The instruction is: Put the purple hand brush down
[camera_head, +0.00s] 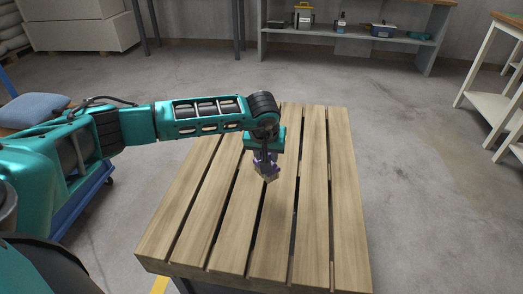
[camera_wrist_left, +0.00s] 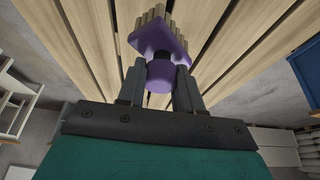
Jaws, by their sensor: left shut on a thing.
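The purple hand brush (camera_wrist_left: 156,38) has a purple head with tan bristles and a short purple handle. In the left wrist view my left gripper (camera_wrist_left: 158,72) is shut on it, with one finger on each side of the handle. In the head view the brush (camera_head: 267,172) is small and partly hidden by my left gripper (camera_head: 265,160), which points down over the slatted wooden table (camera_head: 200,215). I cannot tell whether the bristles touch the slats. My right gripper is not in view.
The table top looks bare apart from the brush, with gaps between its slats. A grey shelf (camera_head: 345,45) with several items stands at the back. A white-framed rack (camera_head: 492,100) is at the right. A blue cushion (camera_head: 36,109) lies at the left.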

